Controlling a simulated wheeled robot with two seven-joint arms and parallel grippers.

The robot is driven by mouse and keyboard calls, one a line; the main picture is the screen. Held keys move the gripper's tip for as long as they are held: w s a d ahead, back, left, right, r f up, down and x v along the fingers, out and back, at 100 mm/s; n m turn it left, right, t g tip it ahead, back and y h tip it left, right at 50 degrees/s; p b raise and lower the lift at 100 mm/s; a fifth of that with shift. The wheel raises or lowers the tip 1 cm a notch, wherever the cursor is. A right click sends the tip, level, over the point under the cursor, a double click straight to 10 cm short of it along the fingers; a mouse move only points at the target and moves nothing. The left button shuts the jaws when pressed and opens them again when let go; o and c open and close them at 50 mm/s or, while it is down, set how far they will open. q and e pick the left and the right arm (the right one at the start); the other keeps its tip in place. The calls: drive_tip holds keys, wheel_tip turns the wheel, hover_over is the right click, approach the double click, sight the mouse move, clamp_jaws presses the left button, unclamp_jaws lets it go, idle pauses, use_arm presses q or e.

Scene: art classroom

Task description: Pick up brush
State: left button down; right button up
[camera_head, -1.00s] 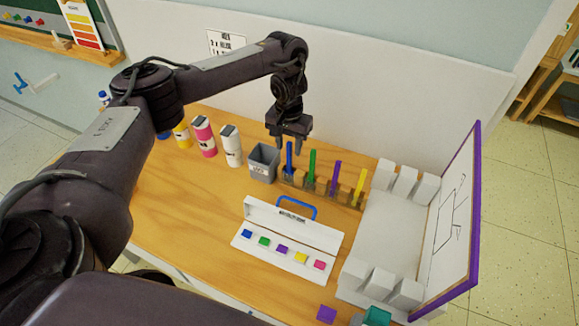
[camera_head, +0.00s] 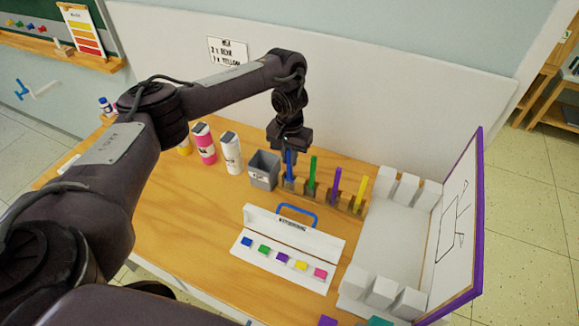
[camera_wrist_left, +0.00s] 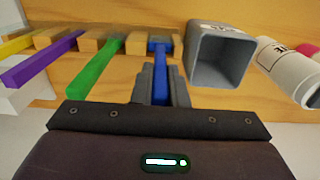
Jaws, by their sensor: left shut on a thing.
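Several upright brushes or sticks stand in a wooden rack (camera_head: 327,199) on the table: a blue one (camera_head: 289,166), a green one (camera_head: 311,172), a purple one (camera_head: 335,183) and a yellow one (camera_head: 360,189). My left gripper (camera_head: 288,152) is over the blue one, pointing down. In the left wrist view its fingers (camera_wrist_left: 160,86) are closed on both sides of the blue brush (camera_wrist_left: 160,62), whose lower end is still at the rack. The green (camera_wrist_left: 97,67) and purple (camera_wrist_left: 40,62) ones stand beside it, apart from the fingers. My right gripper is not in view.
A grey bin (camera_head: 264,170) stands just left of the blue brush, with white (camera_head: 231,153) and pink (camera_head: 204,146) bottles beyond. A white paint box (camera_head: 287,252) lies in front. White blocks and a purple-framed board (camera_head: 458,220) stand at the right. Bare table lies at left front.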

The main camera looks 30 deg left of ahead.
use_arm(q)
drive_tip(key=shift+r, duration=0.1)
